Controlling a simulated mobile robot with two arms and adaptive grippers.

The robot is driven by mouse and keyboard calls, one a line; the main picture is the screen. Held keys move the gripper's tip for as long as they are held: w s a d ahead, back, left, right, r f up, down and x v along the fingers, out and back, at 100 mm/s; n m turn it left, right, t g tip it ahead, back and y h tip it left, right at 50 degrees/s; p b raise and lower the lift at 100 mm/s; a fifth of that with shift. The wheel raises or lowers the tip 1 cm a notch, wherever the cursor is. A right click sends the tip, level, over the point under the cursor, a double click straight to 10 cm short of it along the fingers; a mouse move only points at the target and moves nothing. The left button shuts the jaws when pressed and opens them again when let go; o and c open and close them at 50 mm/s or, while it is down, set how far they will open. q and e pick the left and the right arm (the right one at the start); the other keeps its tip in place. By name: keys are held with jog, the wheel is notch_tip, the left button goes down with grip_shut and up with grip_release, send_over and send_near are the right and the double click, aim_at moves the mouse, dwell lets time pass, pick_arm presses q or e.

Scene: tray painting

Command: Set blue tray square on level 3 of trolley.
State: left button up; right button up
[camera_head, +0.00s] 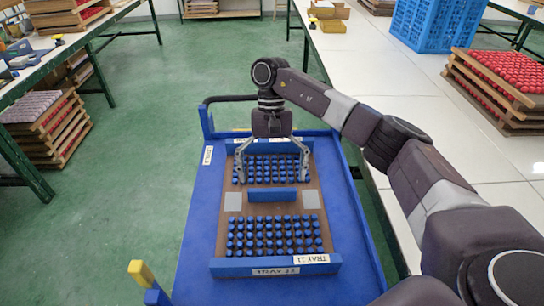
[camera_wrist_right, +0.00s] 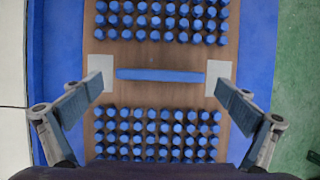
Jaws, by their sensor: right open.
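The blue tray (camera_head: 228,265), with blue end walls, a brown board and two blocks of blue-topped pieces, lies on the blue surface of the trolley (camera_head: 193,240). Its sides look about parallel to the trolley's sides. The near wall bears "TRAY 11" labels. My right gripper (camera_head: 272,182) is open above the tray's far half, one finger towards each long side. In the right wrist view the open fingers (camera_wrist_right: 158,90) are near two grey pads, on either side of a blue bar (camera_wrist_right: 160,75). Whether they touch the tray I cannot tell. My left gripper is not in view.
A black handle (camera_head: 228,99) stands at the trolley's far end. A white table (camera_head: 420,90) on the right holds a blue crate (camera_head: 437,25) and a rack of red pieces (camera_head: 500,85). Racks and a bench (camera_head: 60,50) stand left. Green floor is clear left of the trolley.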

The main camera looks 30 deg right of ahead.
jog(key=v, duration=0.8)
jog(key=shift+r+p, duration=0.25)
jog(key=shift+p, duration=0.05)
